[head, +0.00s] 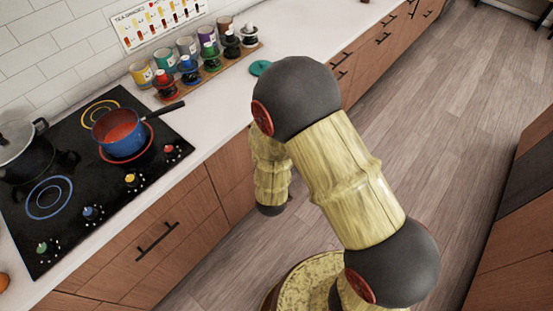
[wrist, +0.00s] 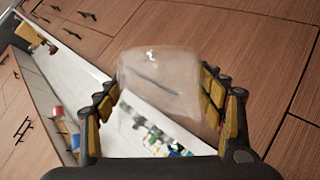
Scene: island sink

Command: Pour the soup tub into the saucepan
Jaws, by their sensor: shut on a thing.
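The blue saucepan (head: 124,148) sits on the red-ringed burner of the black stove, its dark handle pointing right. Orange-red soup (head: 118,128) shows inside it. In the wrist view, my gripper (wrist: 160,92) has its fingers on both sides of a clear, see-through soup tub (wrist: 158,68) and is shut on it. No soup shows in the tub; cabinet fronts and a dark handle show through it. In the head view, my gripper and the tub cannot be made out; my arm hangs right of the counter, over the floor side.
A dark lidded pot (head: 24,150) stands on the stove's left. Several coloured jars and small bottles (head: 205,52) line a wooden board behind the saucepan. A teal disc (head: 260,68) lies on the white counter (head: 170,205). The stove's front edge carries coloured knobs.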

